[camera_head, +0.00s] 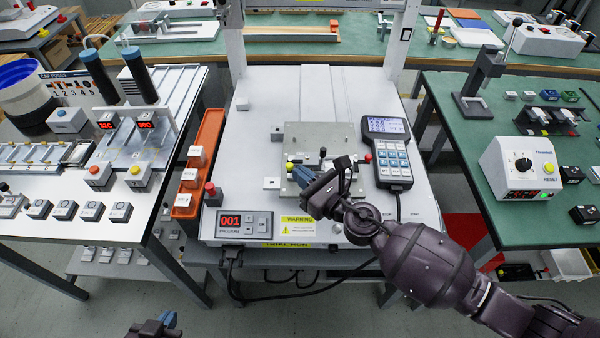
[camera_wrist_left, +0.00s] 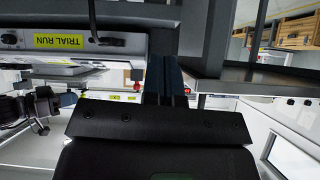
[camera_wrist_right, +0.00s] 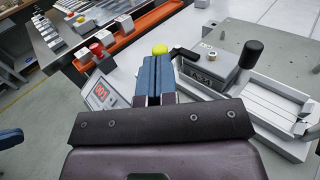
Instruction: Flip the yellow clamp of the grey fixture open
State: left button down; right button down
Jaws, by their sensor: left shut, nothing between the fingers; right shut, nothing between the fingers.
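The grey fixture (camera_wrist_right: 215,80) sits on the plate of the gantry machine, partly hidden by my right gripper and arm in the head view. A yellow knob (camera_wrist_right: 160,49), seemingly the end of the yellow clamp, shows just beyond my right fingertips; it is a small yellow spot (camera_head: 290,166) in the head view. The clamp's lever is mostly hidden, so its angle is unclear. My right gripper (camera_head: 302,176) is shut and empty, with its blue fingertips (camera_wrist_right: 157,62) close to the knob; contact cannot be told. My left gripper (camera_head: 168,319) is shut and empty, low at the bottom, away from the fixture.
A black upright knob (camera_wrist_right: 251,52) stands on the fixture. A handheld controller (camera_head: 388,150), a display box (camera_head: 245,225) and a red button (camera_head: 210,188) surround the plate (camera_head: 345,135). An orange tray (camera_head: 208,135) lies left. Gantry posts rise behind.

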jog(key=shift+w+a, duration=0.25)
jog(key=shift+a, duration=0.05)
pick_arm(q)
jog(key=shift+w+d+r, duration=0.1)
jog(key=shift+w+r, duration=0.25)
jog(key=shift+w, duration=0.1)
jog(key=shift+a+r, duration=0.1)
jog(key=shift+a, duration=0.1)
